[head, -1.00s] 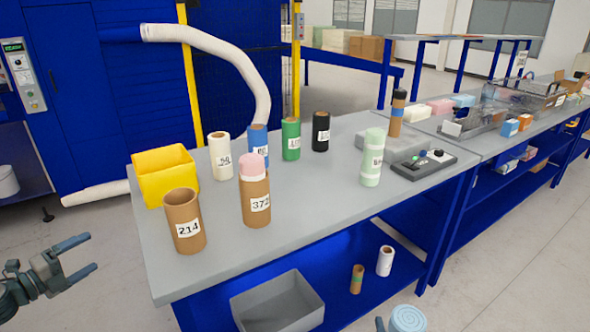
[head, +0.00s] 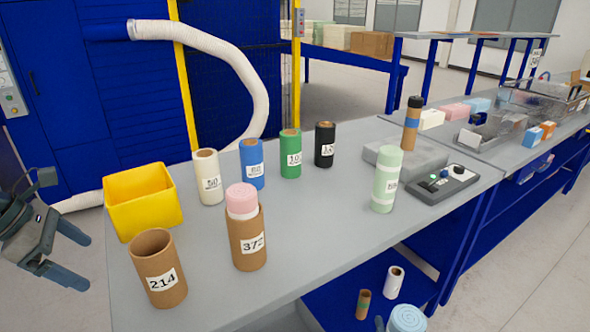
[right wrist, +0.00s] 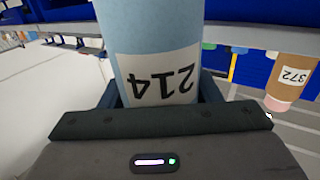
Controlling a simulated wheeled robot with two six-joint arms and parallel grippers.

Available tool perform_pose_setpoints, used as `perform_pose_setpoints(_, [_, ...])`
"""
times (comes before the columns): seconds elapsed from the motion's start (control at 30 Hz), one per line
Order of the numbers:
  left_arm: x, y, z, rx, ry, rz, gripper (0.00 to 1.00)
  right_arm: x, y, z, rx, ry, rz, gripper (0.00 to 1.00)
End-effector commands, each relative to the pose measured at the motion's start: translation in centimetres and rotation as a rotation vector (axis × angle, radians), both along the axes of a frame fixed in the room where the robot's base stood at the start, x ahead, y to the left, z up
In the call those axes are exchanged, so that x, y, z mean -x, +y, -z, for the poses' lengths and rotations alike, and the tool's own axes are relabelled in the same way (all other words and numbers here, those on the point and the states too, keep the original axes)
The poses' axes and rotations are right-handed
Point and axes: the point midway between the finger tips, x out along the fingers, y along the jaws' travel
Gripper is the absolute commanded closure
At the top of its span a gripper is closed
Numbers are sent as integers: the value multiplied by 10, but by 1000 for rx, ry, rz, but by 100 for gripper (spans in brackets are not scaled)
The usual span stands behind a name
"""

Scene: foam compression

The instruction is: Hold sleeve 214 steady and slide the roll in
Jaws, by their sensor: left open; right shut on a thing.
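Sleeve 214 (head: 158,271) is a brown cardboard tube with a white label, standing upright with an open, empty-looking top at the bench's near left. My left gripper (head: 86,262) is open and empty, left of the sleeve and apart from it, beyond the bench edge. My right gripper (right wrist: 157,95) is shut on a light blue roll (right wrist: 150,32) whose 214 label shows upside down in the right wrist view. In the head view, the roll's spiral top (head: 407,318) shows at the bottom edge, right of the sleeve and clear of the bench; most of that gripper is out of frame.
Sleeve 372 (head: 248,252) with a pink roll (head: 242,198) in it stands just right of sleeve 214. A yellow bin (head: 143,215) is behind. White, blue, green and black tubes stand further back; a pale green roll (head: 385,180) stands right. The bench's front middle is clear.

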Motion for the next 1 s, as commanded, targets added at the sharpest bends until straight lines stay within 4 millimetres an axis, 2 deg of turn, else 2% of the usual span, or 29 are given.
perform_pose_setpoints(0.17, [-1,-4,9,-9,0,3,4,1,0,0,0,1,0,65])
perform_pose_setpoints(0.57, [-15,-29,61,-4,0,4,4,0,0,6,0,0,0,65])
perform_pose_setpoints(0.8, [-23,-42,92,-5,-1,3,4,1,0,28,0,0,0,65])
perform_pose_setpoints(1.0, [-26,-47,103,-8,-2,2,4,1,0,36,0,0,0,65])
